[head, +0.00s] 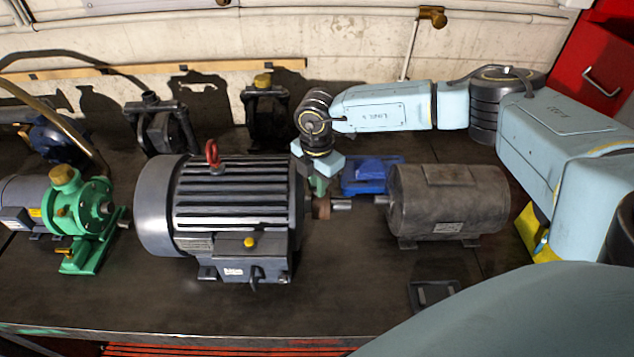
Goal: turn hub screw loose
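The large dark grey motor (237,205) with a red lifting eye stands in the middle of the bench. A small brownish hub (321,208) sits at the right end of it, on the shaft (341,204). The hub screw is too small or hidden to make out. My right gripper (318,168) points down just behind and above the hub, close to the motor's right end. Its fingertips are partly hidden, so I cannot tell whether it is open, shut or touching anything. My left gripper is out of view.
A brown-grey motor (448,200) stands to the right, its shaft facing the hub. A blue part (372,175) lies behind the shaft. A green pump (85,215) stands at left. Dark pumps (163,128) line the back wall.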

